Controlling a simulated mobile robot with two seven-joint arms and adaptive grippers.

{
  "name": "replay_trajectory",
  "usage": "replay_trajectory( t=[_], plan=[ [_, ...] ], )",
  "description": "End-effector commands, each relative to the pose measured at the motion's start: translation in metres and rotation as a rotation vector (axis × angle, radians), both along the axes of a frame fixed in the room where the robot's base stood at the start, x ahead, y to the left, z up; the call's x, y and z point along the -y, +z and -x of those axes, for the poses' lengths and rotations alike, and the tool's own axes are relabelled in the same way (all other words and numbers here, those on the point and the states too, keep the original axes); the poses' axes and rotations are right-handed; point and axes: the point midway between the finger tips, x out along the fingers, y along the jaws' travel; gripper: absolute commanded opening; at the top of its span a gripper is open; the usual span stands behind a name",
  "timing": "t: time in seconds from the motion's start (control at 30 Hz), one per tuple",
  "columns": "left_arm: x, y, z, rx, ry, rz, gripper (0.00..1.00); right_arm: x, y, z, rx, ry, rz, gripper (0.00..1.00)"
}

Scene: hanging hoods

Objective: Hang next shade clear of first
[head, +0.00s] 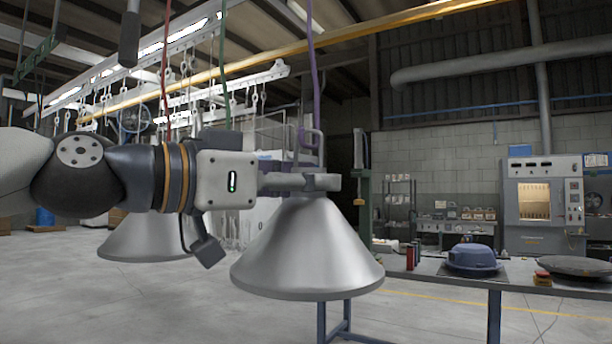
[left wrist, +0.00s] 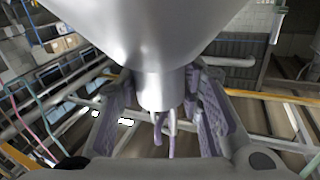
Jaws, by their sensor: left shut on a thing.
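My left gripper (head: 318,182) is shut on the neck of a silver cone-shaped shade (head: 307,250). The shade is upright, wide rim down. In the left wrist view the shade (left wrist: 150,30) fills the top, its neck between the purple-padded fingers (left wrist: 160,95). A purple cord with a hook (head: 312,138) comes down just above the neck; I cannot tell whether the hook bears the shade. A second silver shade (head: 145,240) is at the left, partly hidden behind my left arm. In the head view the two shades stand apart, with a gap between their rims. My right gripper is out of view.
A red cord (head: 166,60) and a green cord (head: 223,60) hang to the left. A grey bench (head: 420,268) at the right holds a blue pot-like part (head: 472,258) and a dark round disc (head: 575,266). An oven cabinet (head: 538,205) stands at the back right.

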Motion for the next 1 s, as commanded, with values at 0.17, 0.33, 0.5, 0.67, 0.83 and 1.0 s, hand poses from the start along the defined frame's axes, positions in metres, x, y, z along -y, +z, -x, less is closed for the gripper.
replay_trajectory(
  t=[0.17, 0.33, 0.5, 0.67, 0.83, 1.0],
  plan=[
    [0.000, -0.003, 0.000, 0.001, 0.000, 0.001, 0.00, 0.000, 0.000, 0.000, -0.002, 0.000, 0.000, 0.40],
    [0.000, -0.007, 0.000, 0.001, 0.001, 0.001, 0.00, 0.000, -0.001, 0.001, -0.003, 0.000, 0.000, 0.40],
    [0.000, -0.010, 0.000, 0.001, 0.001, 0.001, 0.00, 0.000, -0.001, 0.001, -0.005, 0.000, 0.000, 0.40],
    [0.000, -0.012, 0.000, 0.001, 0.001, 0.001, 0.00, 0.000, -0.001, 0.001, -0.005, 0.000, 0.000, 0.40],
    [0.000, -0.011, 0.000, 0.001, 0.001, 0.000, 0.38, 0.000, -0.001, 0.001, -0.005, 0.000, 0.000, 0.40],
    [0.000, -0.012, 0.000, 0.001, 0.001, 0.001, 0.57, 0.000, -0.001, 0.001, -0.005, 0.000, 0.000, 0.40]
  ],
)
